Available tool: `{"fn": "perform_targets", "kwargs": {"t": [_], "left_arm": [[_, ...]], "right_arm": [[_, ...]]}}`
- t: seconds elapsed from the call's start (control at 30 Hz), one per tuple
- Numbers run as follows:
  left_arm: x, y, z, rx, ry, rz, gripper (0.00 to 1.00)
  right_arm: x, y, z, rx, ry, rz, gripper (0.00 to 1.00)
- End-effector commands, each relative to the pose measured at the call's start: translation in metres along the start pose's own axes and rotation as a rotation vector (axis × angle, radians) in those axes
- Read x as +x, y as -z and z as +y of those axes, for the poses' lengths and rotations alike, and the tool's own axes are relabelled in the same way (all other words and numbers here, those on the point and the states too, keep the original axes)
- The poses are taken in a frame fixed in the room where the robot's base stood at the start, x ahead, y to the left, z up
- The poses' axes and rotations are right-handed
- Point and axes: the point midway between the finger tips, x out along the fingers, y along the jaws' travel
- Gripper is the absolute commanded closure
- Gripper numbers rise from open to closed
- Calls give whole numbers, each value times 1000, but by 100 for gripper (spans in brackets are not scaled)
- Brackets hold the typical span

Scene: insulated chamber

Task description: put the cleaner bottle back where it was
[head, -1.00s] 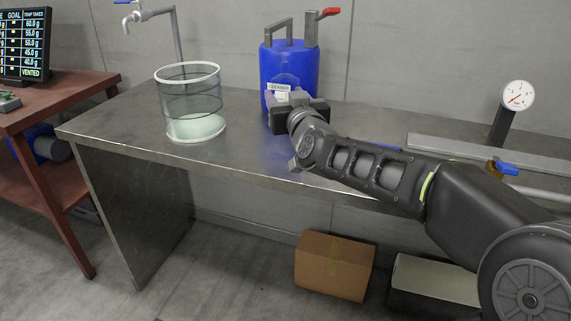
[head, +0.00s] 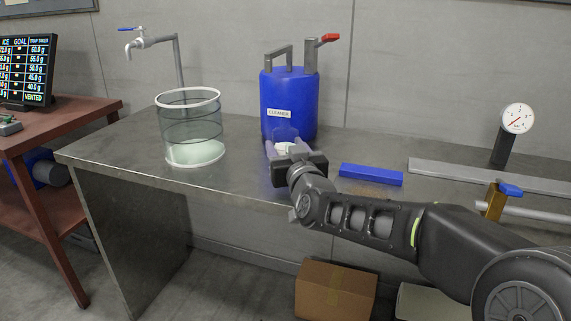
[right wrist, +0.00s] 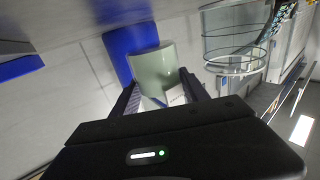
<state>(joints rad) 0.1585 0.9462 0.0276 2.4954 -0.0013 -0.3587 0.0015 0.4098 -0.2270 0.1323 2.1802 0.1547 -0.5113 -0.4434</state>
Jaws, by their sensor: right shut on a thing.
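The cleaner bottle, a pale grey-green cylinder (right wrist: 152,68), is between the fingers of my right gripper (right wrist: 160,92) in the right wrist view. My right gripper (head: 284,148) is shut on it in front of the blue drum in the head view. There only a small pale part of the bottle (head: 285,148) shows; the gripper hides most of it. I cannot tell whether its base touches the bench. A white tag reading CLEANER (head: 279,113) shows against the drum's front, above the gripper. My left gripper is not in view.
The blue drum (head: 290,90) stands behind the gripper on the metal bench (head: 120,150). A clear cylindrical vessel (head: 191,125) is to its left. A blue block (head: 371,175), a gauge (head: 517,118) and a valve (head: 497,198) are to the right.

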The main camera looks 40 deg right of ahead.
Motion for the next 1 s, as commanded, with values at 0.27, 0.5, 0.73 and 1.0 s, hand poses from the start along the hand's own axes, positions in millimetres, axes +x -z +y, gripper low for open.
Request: {"fn": "perform_targets", "kwargs": {"t": [0.27,0.5,0.73,1.0], "left_arm": [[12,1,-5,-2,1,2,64],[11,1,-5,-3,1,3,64],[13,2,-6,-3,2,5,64],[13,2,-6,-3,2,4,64]], "right_arm": [[0,-37,0,1,1,-1,100],[0,-36,0,1,1,0,100],[0,-39,0,1,0,-1,39],[0,-39,0,1,1,-1,26]]}}
